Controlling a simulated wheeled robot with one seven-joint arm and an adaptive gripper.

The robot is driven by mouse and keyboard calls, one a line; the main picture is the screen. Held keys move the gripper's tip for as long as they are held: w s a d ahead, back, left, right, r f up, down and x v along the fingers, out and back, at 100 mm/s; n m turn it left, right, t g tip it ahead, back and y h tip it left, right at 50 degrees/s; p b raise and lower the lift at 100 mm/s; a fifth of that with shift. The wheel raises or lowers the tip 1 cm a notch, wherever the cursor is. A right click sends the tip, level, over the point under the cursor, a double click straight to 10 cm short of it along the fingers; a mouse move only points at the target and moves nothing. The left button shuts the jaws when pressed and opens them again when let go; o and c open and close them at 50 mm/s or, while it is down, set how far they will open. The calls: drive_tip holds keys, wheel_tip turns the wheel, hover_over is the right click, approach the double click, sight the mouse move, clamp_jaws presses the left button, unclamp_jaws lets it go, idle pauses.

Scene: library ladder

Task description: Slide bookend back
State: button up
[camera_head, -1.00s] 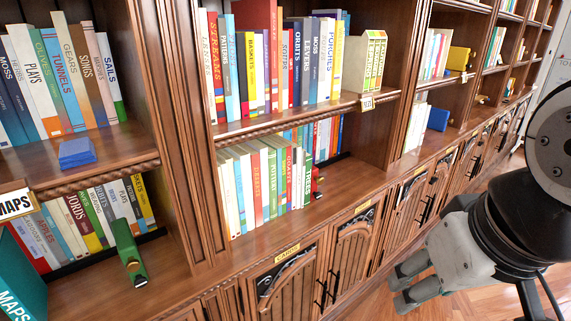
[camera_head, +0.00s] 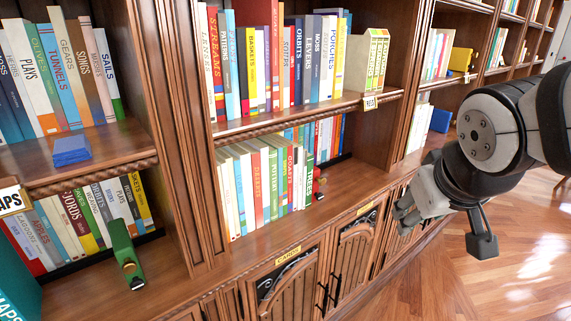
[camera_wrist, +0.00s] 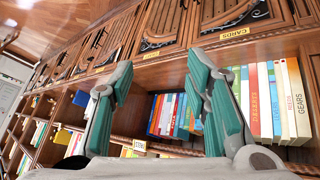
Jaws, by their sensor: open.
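A small red bookend (camera_head: 318,183) stands at the right end of the book row (camera_head: 265,185) on the middle bay's lower shelf. A green bookend-like piece (camera_head: 125,250) stands near the front of the left bay's lower shelf, in front of its books. I cannot tell which one the task means. My gripper (camera_head: 405,210) is open and empty, in front of the cabinet doors and to the right of the red bookend, apart from it. In the wrist view my two teal-padded fingers (camera_wrist: 160,65) are spread, with shelf books beyond them.
The shelf board (camera_head: 345,180) right of the red bookend is bare. Carved posts (camera_head: 180,130) divide the bays. A box-like book set (camera_head: 365,62) stands on the shelf above. Cabinet doors (camera_head: 292,270) with dark handles lie below. The wooden floor (camera_head: 480,285) at right is open.

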drive_tip(key=w+d+f+n+t+b, duration=0.1)
drive_tip(key=w+d+f, duration=0.1)
drive_tip(key=w, duration=0.5)
drive_tip(key=w+d+f+n+t+b, duration=0.1)
drive_tip(key=w+d+t, duration=0.1)
drive_tip(key=w, duration=0.5)
drive_tip(key=n+t+y+b, duration=0.4)
drive_tip(key=t+y+b, duration=0.1)
drive_tip(key=y, duration=0.7)
approach(324, 182)
drive_tip(key=x, duration=0.9)
drive_tip(key=shift+a+r+b, duration=0.1)
drive_tip(key=shift+a+b, duration=0.05)
drive_tip(key=shift+b, duration=0.25)
clamp_jaws()
